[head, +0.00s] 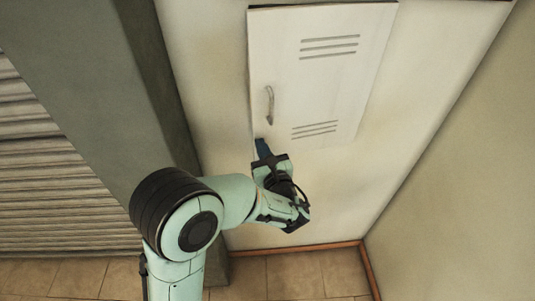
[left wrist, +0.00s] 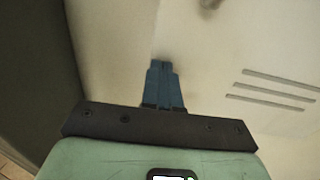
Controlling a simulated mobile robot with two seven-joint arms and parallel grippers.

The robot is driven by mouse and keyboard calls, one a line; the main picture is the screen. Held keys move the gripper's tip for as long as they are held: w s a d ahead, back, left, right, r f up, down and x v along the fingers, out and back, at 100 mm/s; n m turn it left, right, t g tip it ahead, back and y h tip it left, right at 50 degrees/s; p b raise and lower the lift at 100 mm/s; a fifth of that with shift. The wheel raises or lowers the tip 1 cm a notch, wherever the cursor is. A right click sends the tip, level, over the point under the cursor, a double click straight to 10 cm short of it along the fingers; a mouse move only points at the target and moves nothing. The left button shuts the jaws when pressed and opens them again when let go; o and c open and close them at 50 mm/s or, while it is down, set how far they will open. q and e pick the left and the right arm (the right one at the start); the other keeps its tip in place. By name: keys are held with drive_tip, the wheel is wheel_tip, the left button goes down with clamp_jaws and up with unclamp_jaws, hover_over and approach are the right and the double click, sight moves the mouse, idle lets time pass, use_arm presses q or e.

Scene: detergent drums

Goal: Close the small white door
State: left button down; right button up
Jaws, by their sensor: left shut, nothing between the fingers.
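The small white door (head: 325,85) is in the upper middle of the head view, with slotted vents and a metal handle (head: 270,105) near its left edge. A dark gap shows along its top edge; I cannot tell whether the door is flush with the wall. My left gripper (head: 261,144) is at the door's lower left corner, below the handle, with its blue fingers together and empty. In the left wrist view the gripper (left wrist: 162,72) points at the door's pale surface (left wrist: 225,75), close to its edge. Whether the fingertips touch it is unclear. My right gripper is not in view.
A grey pillar (head: 105,80) and a ribbed shutter (head: 45,180) stand on the left. A beige wall (head: 460,160) closes off the right. The tiled floor (head: 310,275) is clear along the skirting below the door.

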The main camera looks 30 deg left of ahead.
sight(257, 130)
use_arm(q)
drive_tip(key=x, duration=0.6)
drive_tip(key=shift+w+d, duration=0.1)
drive_tip(key=shift+w, duration=0.15)
drive_tip(key=shift+r, duration=0.2)
drive_tip(key=shift+w+r, duration=0.1)
drive_tip(key=shift+r, duration=0.1)
